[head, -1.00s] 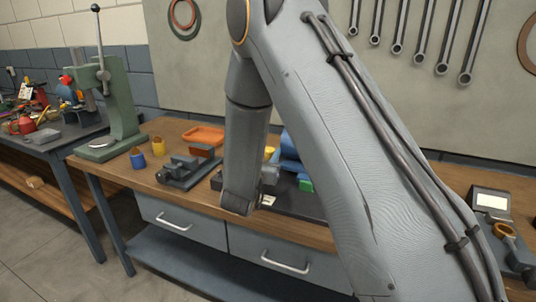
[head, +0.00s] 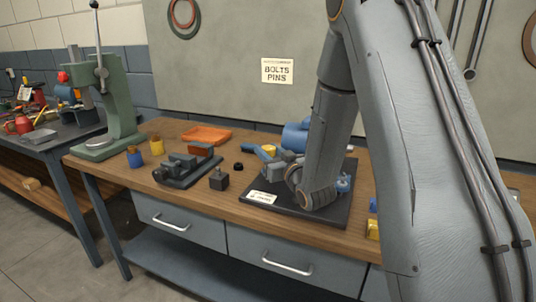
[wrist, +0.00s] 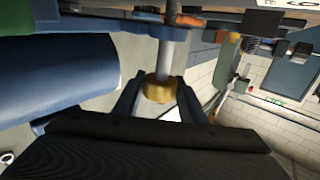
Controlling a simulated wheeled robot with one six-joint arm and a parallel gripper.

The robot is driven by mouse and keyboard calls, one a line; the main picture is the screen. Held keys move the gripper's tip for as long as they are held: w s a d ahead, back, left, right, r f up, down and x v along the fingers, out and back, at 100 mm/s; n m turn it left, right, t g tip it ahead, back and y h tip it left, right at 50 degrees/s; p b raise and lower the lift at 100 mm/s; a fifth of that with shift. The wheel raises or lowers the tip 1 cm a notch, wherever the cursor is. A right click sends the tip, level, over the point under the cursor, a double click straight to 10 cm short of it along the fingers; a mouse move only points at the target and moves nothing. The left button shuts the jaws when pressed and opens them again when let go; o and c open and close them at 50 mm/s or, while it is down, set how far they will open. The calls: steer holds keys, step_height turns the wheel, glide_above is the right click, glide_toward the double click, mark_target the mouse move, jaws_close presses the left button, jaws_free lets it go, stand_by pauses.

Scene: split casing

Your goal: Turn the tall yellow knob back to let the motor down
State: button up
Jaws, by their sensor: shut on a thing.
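The tall yellow knob (wrist: 160,88) sits between the two fingers of my gripper (wrist: 160,100) in the wrist view, at the end of a grey post with a threaded rod. My gripper is shut on it. In the head view a yellow part (head: 268,149) shows by the gripper's end, left of my wrist. The blue motor (head: 295,136) lies behind my gripper, partly hidden by my arm. A large blue cylinder (wrist: 55,85) fills the left of the wrist view. The motor's underside and its gap to the base cannot be told.
A dark base plate (head: 270,208) with a white label lies under my wrist. A green press (head: 120,100) stands at the far left.

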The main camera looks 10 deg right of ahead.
mark_target(273, 152)
steer(key=shift+w+d+r+n+y, duration=0.1)
steer(key=shift+w+r+n+y, duration=0.05)
steer(key=shift+r+n+y, duration=0.3)
steer(key=shift+f, duration=0.1)
steer(key=o, duration=1)
steer(key=shift+o, duration=0.3)
steer(key=shift+f, duration=0.15)
steer(key=shift+f, duration=0.1)
steer(key=shift+b+v, duration=0.8)
steer(key=shift+v, duration=3.15)
